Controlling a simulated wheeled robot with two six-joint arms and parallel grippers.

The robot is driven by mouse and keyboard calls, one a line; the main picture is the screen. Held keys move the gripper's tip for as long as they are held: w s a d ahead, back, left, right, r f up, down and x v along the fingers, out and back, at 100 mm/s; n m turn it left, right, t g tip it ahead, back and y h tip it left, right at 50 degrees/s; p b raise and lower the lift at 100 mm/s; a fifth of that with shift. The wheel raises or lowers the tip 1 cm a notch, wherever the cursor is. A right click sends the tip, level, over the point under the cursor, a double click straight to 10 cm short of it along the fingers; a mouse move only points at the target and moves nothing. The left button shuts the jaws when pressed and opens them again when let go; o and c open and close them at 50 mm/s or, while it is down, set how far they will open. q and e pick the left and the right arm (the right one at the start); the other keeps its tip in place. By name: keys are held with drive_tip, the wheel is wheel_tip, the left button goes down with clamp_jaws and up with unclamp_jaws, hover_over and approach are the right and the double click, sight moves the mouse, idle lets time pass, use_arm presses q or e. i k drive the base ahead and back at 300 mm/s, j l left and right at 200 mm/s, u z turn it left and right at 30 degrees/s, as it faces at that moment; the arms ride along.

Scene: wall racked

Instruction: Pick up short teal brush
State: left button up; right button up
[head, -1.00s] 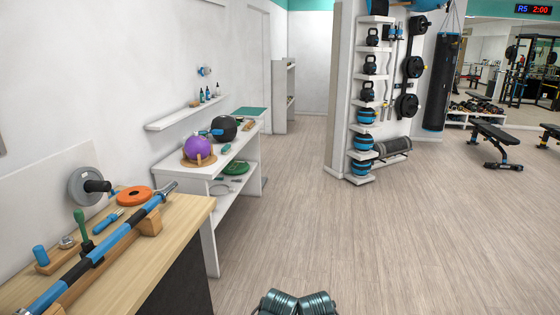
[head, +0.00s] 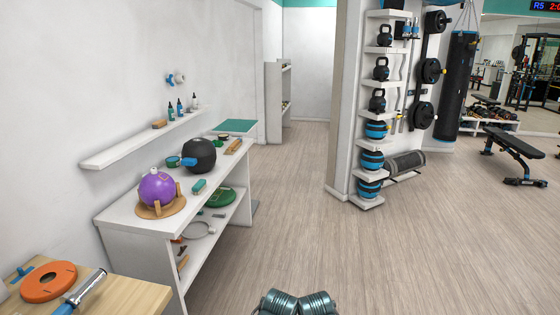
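A short teal-green piece (head: 199,187) lies near the front edge of the white table (head: 125,215), right of the purple ball. It may be the short teal brush, but it is too small to make out bristles. A brown brush-like block (head: 233,146) lies farther back on the same table. Neither of my grippers shows in the head view. Only dark teal parts that look like my own body show at the bottom edge.
On the table stand a purple ball (head: 157,188) on a wooden ring and a black ball (head: 199,155). A wall shelf (head: 140,148) holds bottles. A wooden bench (head: 130,297) with an orange disc (head: 48,281) is near left. The floor (head: 300,220) to the right is clear.

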sight(201, 184)
drive_tip(key=i+l, duration=0.1)
drive_tip(key=i, duration=1.55)
drive_tip(key=i+j+u, duration=0.1)
drive_tip(key=i+u, duration=0.6)
drive_tip(key=i, duration=0.25)
drive_tip(key=i+l+u, duration=0.15)
drive_tip(key=i+u, duration=0.2)
drive_tip(key=i, duration=0.1)
